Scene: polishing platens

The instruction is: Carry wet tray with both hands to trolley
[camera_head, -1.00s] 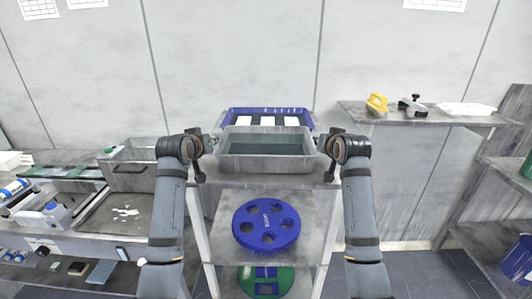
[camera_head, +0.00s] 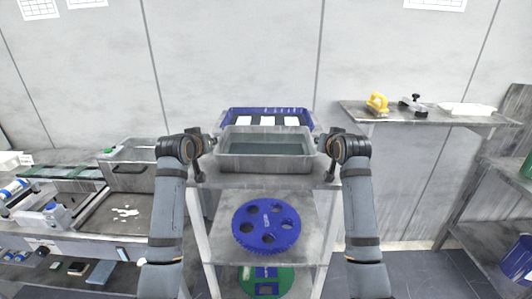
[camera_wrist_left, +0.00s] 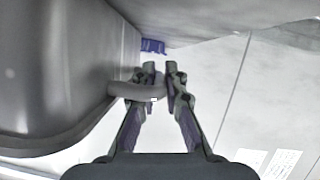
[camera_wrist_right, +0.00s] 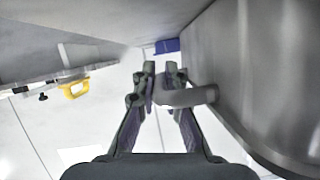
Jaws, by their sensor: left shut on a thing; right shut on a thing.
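The wet tray (camera_head: 266,164) is a grey, deep rectangular tray with liquid in it. It is level, over the front of the trolley's top shelf (camera_head: 310,181); I cannot tell whether it rests on it. My left gripper (camera_head: 210,143) is at the tray's left end, shut on a rounded handle (camera_wrist_left: 128,91) on its wall. My right gripper (camera_head: 324,143) is at the right end, shut on the matching handle (camera_wrist_right: 192,97). The fingertips show in the left wrist view (camera_wrist_left: 161,76) and the right wrist view (camera_wrist_right: 159,76).
A blue rack (camera_head: 231,118) with white pieces stands just behind the tray. A blue holed disc (camera_head: 266,248) and a green disc (camera_head: 284,279) lie on the lower shelves. A sink bench (camera_head: 125,215) is at left. A wall shelf (camera_head: 430,117) with a yellow tool (camera_head: 377,103) is at right.

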